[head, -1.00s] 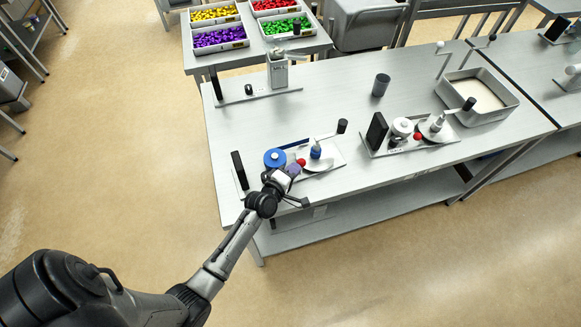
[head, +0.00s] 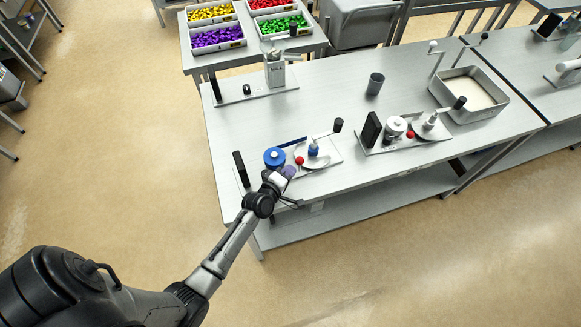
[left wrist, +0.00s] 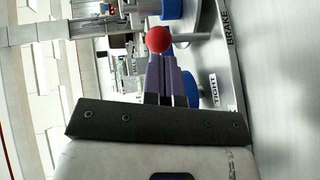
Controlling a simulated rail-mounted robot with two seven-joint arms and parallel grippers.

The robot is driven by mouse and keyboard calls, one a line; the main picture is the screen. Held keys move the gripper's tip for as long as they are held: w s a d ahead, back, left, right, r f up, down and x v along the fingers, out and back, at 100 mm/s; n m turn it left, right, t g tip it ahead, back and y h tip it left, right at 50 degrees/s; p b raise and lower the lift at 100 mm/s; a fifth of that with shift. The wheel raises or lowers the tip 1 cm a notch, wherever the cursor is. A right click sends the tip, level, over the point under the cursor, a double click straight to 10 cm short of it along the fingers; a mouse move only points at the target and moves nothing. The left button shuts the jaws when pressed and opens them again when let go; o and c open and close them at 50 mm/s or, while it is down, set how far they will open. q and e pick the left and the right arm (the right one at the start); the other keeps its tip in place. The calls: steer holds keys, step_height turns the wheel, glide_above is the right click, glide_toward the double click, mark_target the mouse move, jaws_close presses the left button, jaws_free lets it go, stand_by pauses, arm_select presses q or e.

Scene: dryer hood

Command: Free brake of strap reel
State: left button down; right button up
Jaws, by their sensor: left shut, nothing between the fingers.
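The strap reel with its blue drum (head: 274,157) sits at the near left of the bench on a pale base plate. A red ball knob (head: 299,160) stands just right of the drum; it also shows in the left wrist view (left wrist: 158,39). My left gripper (head: 289,171) is in front of the knob, its purple fingers (left wrist: 163,75) shut and empty. In the left wrist view the fingertips lie close below the knob; whether they touch it I cannot tell. The plate there carries the labels BRAKE (left wrist: 229,30) and TIGHT (left wrist: 213,91). My right gripper is out of view.
A black upright block (head: 240,168) stands left of the drum. A blue post (head: 313,148) and a dark-ended crank (head: 338,125) are to its right. A similar unit with a white drum (head: 396,126) stands farther right.

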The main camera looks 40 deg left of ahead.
arm_select(q)
steer(key=v, duration=1.1)
steer(key=shift+s, duration=0.35)
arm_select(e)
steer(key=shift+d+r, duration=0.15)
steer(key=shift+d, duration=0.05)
arm_select(q)
steer(key=shift+f, duration=0.1)
